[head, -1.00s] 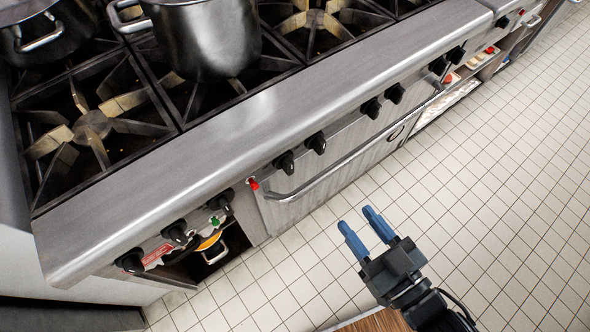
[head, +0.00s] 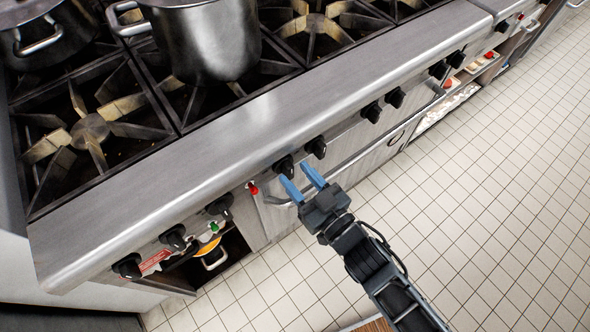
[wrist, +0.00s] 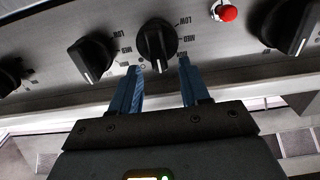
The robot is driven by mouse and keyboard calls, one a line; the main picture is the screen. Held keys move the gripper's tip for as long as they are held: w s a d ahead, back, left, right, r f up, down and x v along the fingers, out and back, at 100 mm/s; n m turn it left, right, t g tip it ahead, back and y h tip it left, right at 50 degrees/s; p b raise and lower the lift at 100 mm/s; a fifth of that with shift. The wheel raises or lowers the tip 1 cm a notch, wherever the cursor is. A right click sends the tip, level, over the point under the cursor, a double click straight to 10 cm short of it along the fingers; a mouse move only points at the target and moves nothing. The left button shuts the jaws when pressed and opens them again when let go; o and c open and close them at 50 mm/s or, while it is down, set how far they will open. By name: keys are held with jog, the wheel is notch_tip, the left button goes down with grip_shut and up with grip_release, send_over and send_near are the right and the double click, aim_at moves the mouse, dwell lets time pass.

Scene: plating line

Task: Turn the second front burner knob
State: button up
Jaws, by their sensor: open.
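My gripper (head: 296,172) is open, with blue fingers raised toward the stove's front panel. One black knob (head: 284,165) is just beyond the fingertips. In the wrist view this knob (wrist: 157,42) is centred between the finger lines, and its white pointer mark faces the gripper. The fingertips appear one to each side of its near end; I cannot tell whether they touch it. A neighbouring black knob (head: 316,147) is just to its right in the head view and appears to the left in the wrist view (wrist: 91,59). Which knob counts as second is not marked.
A red indicator (head: 253,189) sits beside the centred knob. A handle bar (head: 350,160) runs below the panel. More knobs line the panel, including one at the left (head: 173,237). A steel pot (head: 205,45) stands on the burners.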

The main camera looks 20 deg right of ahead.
jog(key=shift+x, duration=0.85)
jog(key=shift+c, duration=0.4)
grip_shut()
